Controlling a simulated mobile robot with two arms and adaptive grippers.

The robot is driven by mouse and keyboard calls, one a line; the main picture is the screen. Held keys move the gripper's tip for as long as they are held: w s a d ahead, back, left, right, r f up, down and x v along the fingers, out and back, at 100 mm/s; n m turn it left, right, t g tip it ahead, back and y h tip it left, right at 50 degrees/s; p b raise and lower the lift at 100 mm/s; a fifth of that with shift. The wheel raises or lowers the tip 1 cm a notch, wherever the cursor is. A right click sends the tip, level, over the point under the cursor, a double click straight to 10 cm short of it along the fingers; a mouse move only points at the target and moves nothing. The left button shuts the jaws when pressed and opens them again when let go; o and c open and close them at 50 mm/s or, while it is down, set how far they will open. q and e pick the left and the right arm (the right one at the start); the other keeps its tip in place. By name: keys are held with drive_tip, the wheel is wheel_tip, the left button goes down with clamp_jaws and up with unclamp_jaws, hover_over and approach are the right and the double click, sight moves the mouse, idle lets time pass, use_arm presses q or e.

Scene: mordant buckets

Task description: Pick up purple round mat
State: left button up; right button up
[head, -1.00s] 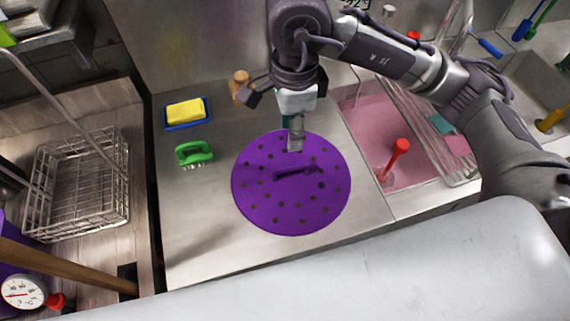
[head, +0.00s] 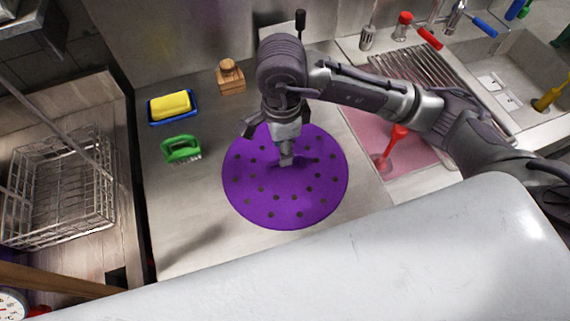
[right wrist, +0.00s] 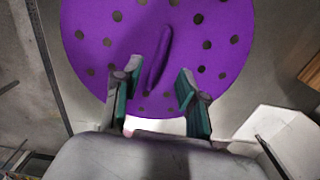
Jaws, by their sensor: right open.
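The purple round mat (head: 285,205) lies flat on the steel counter. It has several dark holes and a raised purple handle across its middle. My right gripper (head: 285,161) is over the mat's middle and hides much of the handle in the head view. In the right wrist view the two teal-padded fingers (right wrist: 158,98) are apart, with nothing clamped between them. The handle (right wrist: 158,62) runs lengthwise there, its near end between the fingertips. Whether the fingers touch the mat (right wrist: 100,25) cannot be told. My left gripper is not in view.
A yellow sponge (head: 171,104) on a blue tray, a green brush (head: 181,149) and a wooden block (head: 230,77) stand left of and behind the mat. A wire rack (head: 60,195) is at far left.

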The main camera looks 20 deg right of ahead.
drive_tip(key=f, duration=0.1)
drive_tip(key=f+p, duration=0.1)
drive_tip(key=f, duration=0.1)
drive_tip(key=f+p, duration=0.1)
drive_tip(key=shift+s+d+f, duration=0.2)
drive_tip(key=shift+s+d, duration=0.05)
drive_tip(key=shift+d, duration=0.05)
drive_tip(key=shift+w+f, duration=0.1)
drive_tip(key=shift+f, duration=0.25)
clamp_jaws()
